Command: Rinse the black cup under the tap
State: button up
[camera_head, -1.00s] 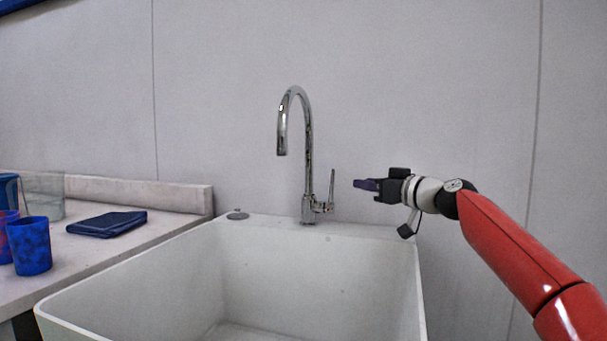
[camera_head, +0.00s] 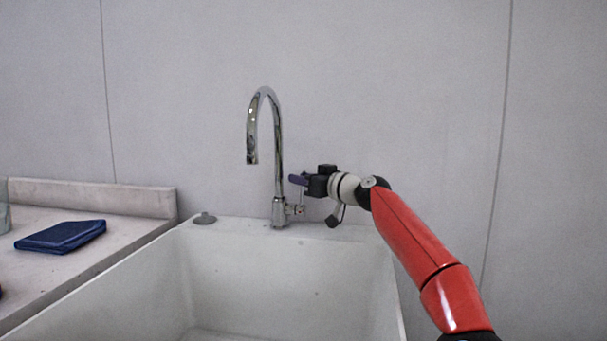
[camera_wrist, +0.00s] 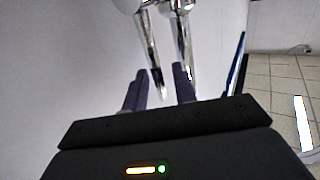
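The chrome tap (camera_head: 279,150) stands at the back rim of the white sink (camera_head: 290,255), its spout curving over to the left. Its thin lever (camera_head: 301,195) rises from the right side of the tap's base. My gripper (camera_head: 294,180) is at the lever's upper part, close to the right of the tap column. In the wrist view my gripper's dark fingers (camera_wrist: 160,78) are apart, with a chrome rod that looks like the lever (camera_wrist: 150,50) between them. I cannot tell whether they touch it. No black cup is visible, and no water shows from the spout.
A folded blue cloth (camera_head: 62,237) lies on the counter (camera_head: 120,218) left of the sink. A round grey plug-like piece (camera_head: 205,218) sits on the sink's back left rim. The wall is close behind the tap. The sink basin looks empty.

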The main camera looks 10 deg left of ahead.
grip_shut()
jog(key=b, duration=0.2)
jog(key=shift+s+f+n+y+b, duration=0.3)
jog(key=shift+n+b, duration=0.1)
jog(key=shift+s+r+n+b, duration=0.25)
jog(key=shift+n+b, duration=0.05)
jog(key=shift+b, duration=0.15)
